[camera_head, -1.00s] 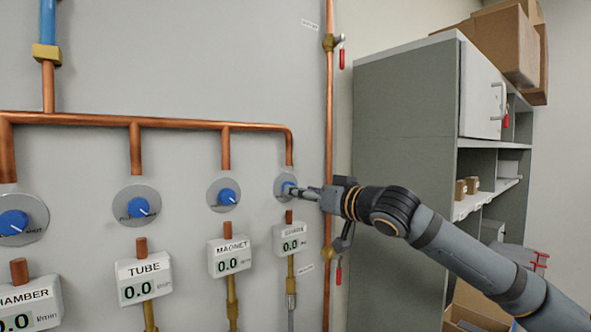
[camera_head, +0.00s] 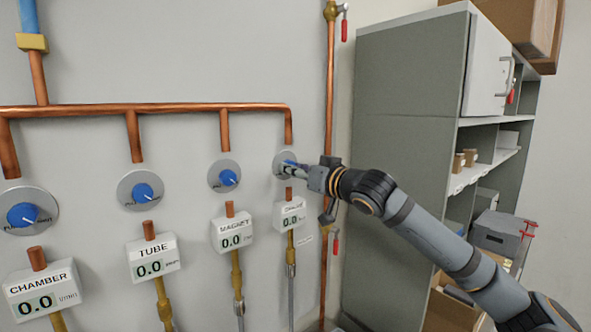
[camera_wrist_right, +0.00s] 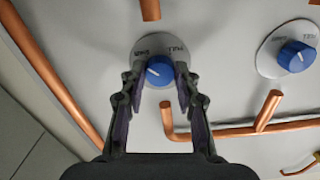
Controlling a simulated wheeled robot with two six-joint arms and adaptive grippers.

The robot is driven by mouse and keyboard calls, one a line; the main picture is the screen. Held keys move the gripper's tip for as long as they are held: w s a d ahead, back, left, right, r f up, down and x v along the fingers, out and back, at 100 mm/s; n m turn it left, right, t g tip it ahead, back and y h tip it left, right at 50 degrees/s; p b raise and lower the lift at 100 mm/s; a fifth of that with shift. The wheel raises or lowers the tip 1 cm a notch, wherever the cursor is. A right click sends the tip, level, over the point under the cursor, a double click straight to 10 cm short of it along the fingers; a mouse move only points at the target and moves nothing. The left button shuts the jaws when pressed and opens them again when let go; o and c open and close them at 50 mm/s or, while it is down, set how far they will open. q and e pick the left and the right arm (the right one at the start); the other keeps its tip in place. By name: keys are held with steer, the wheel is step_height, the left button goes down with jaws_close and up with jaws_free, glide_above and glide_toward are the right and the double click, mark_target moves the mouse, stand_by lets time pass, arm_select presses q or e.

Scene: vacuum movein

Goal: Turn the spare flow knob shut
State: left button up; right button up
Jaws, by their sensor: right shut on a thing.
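The spare flow knob (camera_head: 289,161) is the small blue knob on the rightmost round grey plate, above a meter box (camera_head: 290,214) whose label is hard to read. My right gripper (camera_head: 298,167) reaches it from the right and partly hides it. In the right wrist view, the knob (camera_wrist_right: 159,71) has a short white mark and sits between the two dark fingers of my right gripper (camera_wrist_right: 159,82), which are shut on it. The plate has small lettering on both sides of the knob. My left gripper is not in view.
The magnet knob (camera_head: 228,177), tube knob (camera_head: 142,193) and chamber knob (camera_head: 23,216) line the wall to the left. A vertical copper pipe (camera_head: 330,90) with red-handled valves runs just right of the spare knob. A grey cabinet (camera_head: 405,150) stands farther right.

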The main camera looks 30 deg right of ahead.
mark_target(291, 127)
steer(key=shift+c, duration=1.2)
steer(key=shift+m+b, duration=0.3)
jaws_close()
steer(key=o, duration=1.1)
jaws_free()
step_height(291, 127, up, 10)
steer(key=shift+r, duration=0.1)
